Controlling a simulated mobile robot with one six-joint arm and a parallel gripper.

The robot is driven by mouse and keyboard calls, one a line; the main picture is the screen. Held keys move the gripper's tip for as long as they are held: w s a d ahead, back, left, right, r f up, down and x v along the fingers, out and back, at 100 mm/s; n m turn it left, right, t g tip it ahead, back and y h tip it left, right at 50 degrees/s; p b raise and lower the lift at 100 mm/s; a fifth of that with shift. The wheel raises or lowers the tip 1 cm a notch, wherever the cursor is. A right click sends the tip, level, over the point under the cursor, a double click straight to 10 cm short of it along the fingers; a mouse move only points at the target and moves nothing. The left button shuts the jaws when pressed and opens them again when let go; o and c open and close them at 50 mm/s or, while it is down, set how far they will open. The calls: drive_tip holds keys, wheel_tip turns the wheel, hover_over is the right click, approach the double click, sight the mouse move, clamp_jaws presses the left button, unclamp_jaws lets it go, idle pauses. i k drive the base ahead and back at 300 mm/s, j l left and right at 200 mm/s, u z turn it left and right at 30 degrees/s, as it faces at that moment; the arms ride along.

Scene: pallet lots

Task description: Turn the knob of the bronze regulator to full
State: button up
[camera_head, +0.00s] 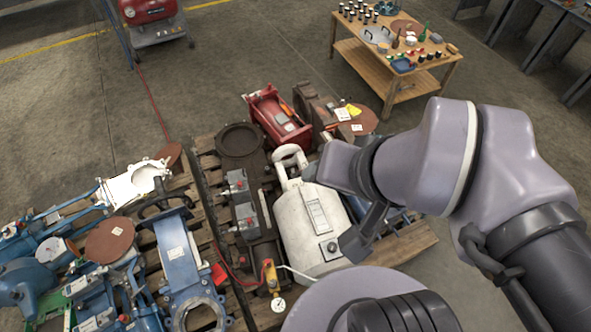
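I cannot tell for certain which thing is the bronze regulator. A long dark-brown unit (254,166) with a round flange at its far end and grey boxes on top lies on the pallet, left of a cream housing (300,225). A second brown unit (310,103) stands behind, beside a red machine. No knob can be made out clearly on either. My gripper (333,208) hangs over the cream housing, its two fingers spread apart with nothing seen between them. It hides part of the housing's right side.
A red machine (277,118) stands at the pallet's back. Blue valves (178,255) and a white casting (132,184) crowd the left pallet. A wooden table (378,66) with small items stands at the back right. Open floor (240,55) lies behind the pallets.

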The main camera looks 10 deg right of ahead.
sight(272, 283)
drive_tip(key=k+l+u, duration=0.15)
drive_tip(key=u, duration=0.35)
drive_tip(key=k+u, duration=0.5)
drive_tip(key=i+j, duration=0.05)
drive_tip(key=i, duration=0.05)
